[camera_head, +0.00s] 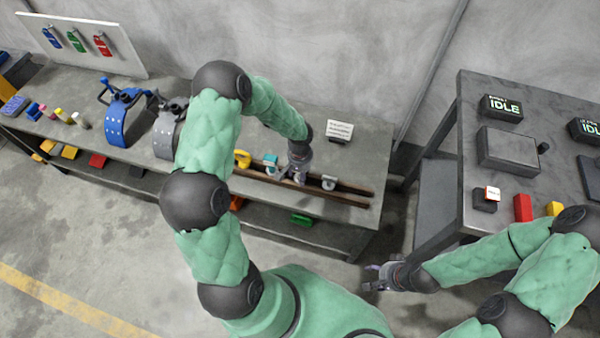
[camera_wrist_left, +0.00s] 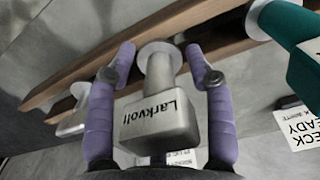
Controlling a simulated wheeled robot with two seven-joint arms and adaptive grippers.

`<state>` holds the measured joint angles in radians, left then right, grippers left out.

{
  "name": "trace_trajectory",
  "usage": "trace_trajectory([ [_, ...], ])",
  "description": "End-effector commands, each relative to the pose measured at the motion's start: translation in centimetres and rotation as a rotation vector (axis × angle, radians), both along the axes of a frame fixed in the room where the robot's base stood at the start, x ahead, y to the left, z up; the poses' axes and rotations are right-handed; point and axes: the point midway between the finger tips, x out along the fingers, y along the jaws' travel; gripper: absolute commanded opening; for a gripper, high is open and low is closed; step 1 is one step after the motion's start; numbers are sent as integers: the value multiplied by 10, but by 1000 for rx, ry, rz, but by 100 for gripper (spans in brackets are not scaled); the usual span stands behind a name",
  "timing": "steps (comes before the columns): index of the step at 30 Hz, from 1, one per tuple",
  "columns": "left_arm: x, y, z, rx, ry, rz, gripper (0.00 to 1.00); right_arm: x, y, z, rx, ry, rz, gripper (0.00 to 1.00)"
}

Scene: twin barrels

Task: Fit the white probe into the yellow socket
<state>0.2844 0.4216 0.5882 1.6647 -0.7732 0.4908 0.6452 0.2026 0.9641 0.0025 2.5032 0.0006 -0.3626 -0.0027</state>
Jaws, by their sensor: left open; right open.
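A whitish probe-like piece marked "Larkvolt" (camera_wrist_left: 160,118) stands between the two purple fingers of my left gripper (camera_wrist_left: 165,68) in the left wrist view. The fingers are open on both sides of it, and I see no clear grip. In the head view my left gripper (camera_head: 297,177) is low over the wooden rails and hides most of this piece. A second whitish piece (camera_head: 329,183) sits to its right on the rails. A yellow piece (camera_head: 243,158) sits at their left; I cannot tell whether it is the socket. My right gripper (camera_head: 376,277) is open and empty beside the right bench.
A teal piece (camera_head: 270,162) sits just left of my left gripper. The wooden rails (camera_head: 345,198) run along the bench front, with a sign (camera_head: 340,131) behind. Blue (camera_head: 115,120) and grey (camera_head: 166,135) curved stands are further left. A right bench holds boxes and a red block (camera_head: 522,208).

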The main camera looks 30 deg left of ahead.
Motion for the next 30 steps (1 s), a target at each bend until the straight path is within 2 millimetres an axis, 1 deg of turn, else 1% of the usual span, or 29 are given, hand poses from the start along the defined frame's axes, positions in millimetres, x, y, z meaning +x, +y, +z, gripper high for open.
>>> trace_trajectory([
  [2, 0, 0, 1, 0, -1, 0, 53, 0, 0, 1, 0, 0, 0, 49],
  [3, 0, 0, 1, 0, -1, 0, 47, 0, 0, 1, 0, 0, 0, 49],
  [5, 0, 0, 1, 0, -1, 0, 30, 0, 0, 1, 0, 0, 0, 49],
  [6, 0, 0, 1, 0, -1, 0, 19, 0, 0, 1, 0, 0, 0, 49],
  [8, 0, 0, 1, 0, -1, 0, 2, 0, 0, 1, 0, -1, 0, 49],
  [9, 0, 0, 1, 0, 0, 0, 0, 0, 0, 1, 0, 0, 0, 49],
  [18, 0, 0, 1, 0, 0, 0, 0, 0, 0, 1, 0, 0, 0, 49],
  [22, 0, 0, 5, 0, 0, 0, 0, 0, 0, 4, 0, 0, 0, 49],
  [26, 0, 0, 15, 0, -1, 0, 0, 0, 0, 10, 0, 0, 0, 49],
  [30, 1, 0, 35, 1, -3, -1, 0, 0, 0, 22, 0, 0, 0, 49],
])
